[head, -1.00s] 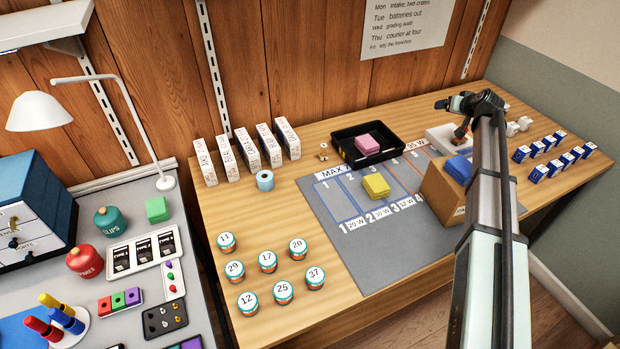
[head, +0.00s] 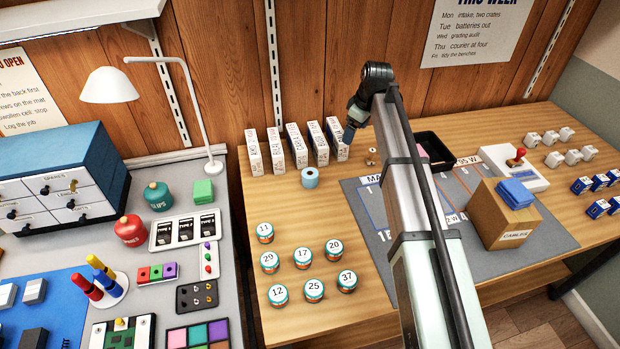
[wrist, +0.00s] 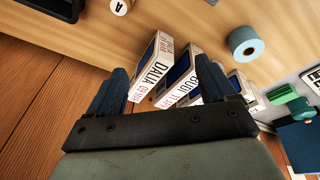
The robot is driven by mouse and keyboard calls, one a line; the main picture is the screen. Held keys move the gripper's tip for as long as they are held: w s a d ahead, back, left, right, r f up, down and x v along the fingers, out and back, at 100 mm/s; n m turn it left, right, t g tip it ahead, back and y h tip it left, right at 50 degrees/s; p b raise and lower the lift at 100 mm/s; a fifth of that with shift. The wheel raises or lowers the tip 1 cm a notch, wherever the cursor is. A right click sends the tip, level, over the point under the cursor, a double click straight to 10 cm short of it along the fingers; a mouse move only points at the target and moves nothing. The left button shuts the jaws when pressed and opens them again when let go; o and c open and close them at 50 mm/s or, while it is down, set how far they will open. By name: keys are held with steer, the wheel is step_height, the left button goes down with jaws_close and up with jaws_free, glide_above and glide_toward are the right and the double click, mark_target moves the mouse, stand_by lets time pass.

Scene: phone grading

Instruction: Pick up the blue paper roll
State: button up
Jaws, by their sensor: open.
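The blue paper roll (head: 310,178) stands upright on the wooden table, just in front of the row of white boxes, in the head view. In the wrist view the blue paper roll (wrist: 247,47) is at the upper right, beyond the fingers, with its dark centre hole showing. My gripper (head: 350,130) is above the right end of the box row, to the right of the roll and apart from it. In the wrist view my gripper (wrist: 160,82) has its two dark fingers spread wide, with nothing held; box tops show between and behind them.
Several white boxes (head: 297,150) stand in a row behind the roll. Several numbered jars (head: 303,258) stand in front. A black tray (head: 434,152), a grey mat (head: 500,262) and a cardboard box (head: 492,222) are to the right. Bare table lies between roll and jars.

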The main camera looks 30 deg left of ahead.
mark_target(310, 173)
steer(key=s+a+r+n+g+h, duration=0.1)
steer(key=s+a+n, duration=0.1)
steer(key=s+a, duration=0.3)
steer(key=s+a+r+n+h, duration=0.1)
steer(key=s+a+n, duration=0.15)
steer(key=s, duration=0.55)
steer(key=f, duration=0.8)
steer(key=shift+a+f, duration=0.2)
steer(key=shift+f, duration=0.2)
steer(key=shift+s+f, duration=0.2)
steer(key=shift+f, duration=1.15)
steer(key=shift+s+f, duration=0.15)
steer(key=shift+f, duration=1.15)
steer(key=c, duration=1.1)
steer(key=shift+c, duration=0.2)
steer(key=shift+r, duration=0.15)
